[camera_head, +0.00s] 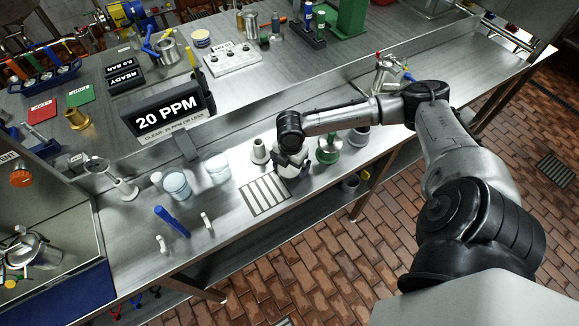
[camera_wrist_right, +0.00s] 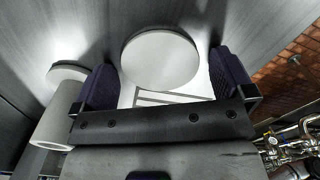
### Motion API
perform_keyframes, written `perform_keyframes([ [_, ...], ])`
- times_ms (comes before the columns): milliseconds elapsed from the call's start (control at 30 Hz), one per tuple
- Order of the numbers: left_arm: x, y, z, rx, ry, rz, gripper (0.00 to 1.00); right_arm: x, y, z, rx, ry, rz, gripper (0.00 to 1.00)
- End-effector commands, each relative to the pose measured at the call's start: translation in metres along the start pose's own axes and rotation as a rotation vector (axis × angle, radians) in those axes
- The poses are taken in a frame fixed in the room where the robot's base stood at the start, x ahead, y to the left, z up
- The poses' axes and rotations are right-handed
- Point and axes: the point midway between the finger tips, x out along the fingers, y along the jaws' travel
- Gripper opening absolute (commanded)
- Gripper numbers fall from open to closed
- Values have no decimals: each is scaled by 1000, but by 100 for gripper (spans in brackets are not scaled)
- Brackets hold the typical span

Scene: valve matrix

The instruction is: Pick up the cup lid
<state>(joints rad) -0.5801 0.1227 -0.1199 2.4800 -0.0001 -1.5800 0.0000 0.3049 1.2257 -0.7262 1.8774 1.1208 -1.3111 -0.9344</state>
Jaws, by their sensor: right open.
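A round, flat white disc that looks like the cup lid (camera_wrist_right: 160,58) shows in the right wrist view, between the two dark finger pads. My right gripper (camera_wrist_right: 163,66) is open, with one finger on each side of the disc and visible gaps beside it. In the head view my right gripper (camera_head: 290,158) is over the bench beside the striped plate. A white round body (camera_head: 291,172) shows partly under it, and the gripper hides its top. I cannot tell whether the disc rests on something. My left gripper is in neither view.
A pale grey tapered piece (camera_head: 259,151) stands close to the left of my right gripper, and a green-based piece (camera_head: 328,152) to its right. The striped plate (camera_head: 265,195) lies near the bench's front edge. Pale blue-white jars (camera_head: 176,185) stand further left.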

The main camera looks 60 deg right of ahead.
Motion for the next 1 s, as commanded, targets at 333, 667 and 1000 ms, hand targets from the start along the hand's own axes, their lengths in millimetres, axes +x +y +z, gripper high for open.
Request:
perform_keyframes([
  [333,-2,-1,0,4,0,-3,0,1,0,0,0,0,-1,88],
  [667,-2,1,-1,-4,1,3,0,1,0,0,0,0,-1,58],
  [1000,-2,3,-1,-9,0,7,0,-9,0,1,0,-2,1,58],
])
